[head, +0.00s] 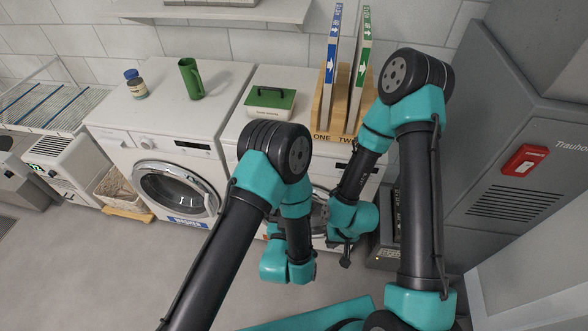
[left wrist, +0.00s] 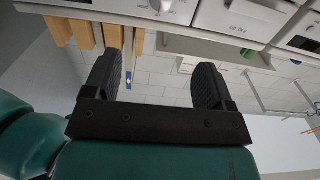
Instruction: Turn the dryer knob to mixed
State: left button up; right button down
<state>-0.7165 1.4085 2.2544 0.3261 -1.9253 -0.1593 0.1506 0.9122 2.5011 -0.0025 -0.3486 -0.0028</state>
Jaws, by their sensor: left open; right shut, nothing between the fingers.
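The dryer (head: 304,92) is the white machine on the right in the head view. My left arm covers much of its front, and I cannot make out its knob there. In the left wrist view a round pale knob (left wrist: 160,4) on a white panel is cut off by the top edge, so its setting cannot be read. My left gripper (left wrist: 158,80) is open and empty, with the panel and knob beyond its fingers and apart from them. In the head view its fingers are hidden. My right gripper (head: 345,260) is shut and empty, low before the machines.
A white washer (head: 160,115) stands left of the dryer, carrying a green mug (head: 191,79) and a small bottle (head: 136,84). On the dryer are a green-lidded box (head: 270,98) and a wooden stand (head: 324,112) with upright boards. A grey cabinet (head: 500,150) bounds the right.

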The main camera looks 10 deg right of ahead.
pick_arm(q)
jog(key=x, duration=1.7)
jog(key=shift+w, duration=0.2)
jog(key=c, duration=0.9)
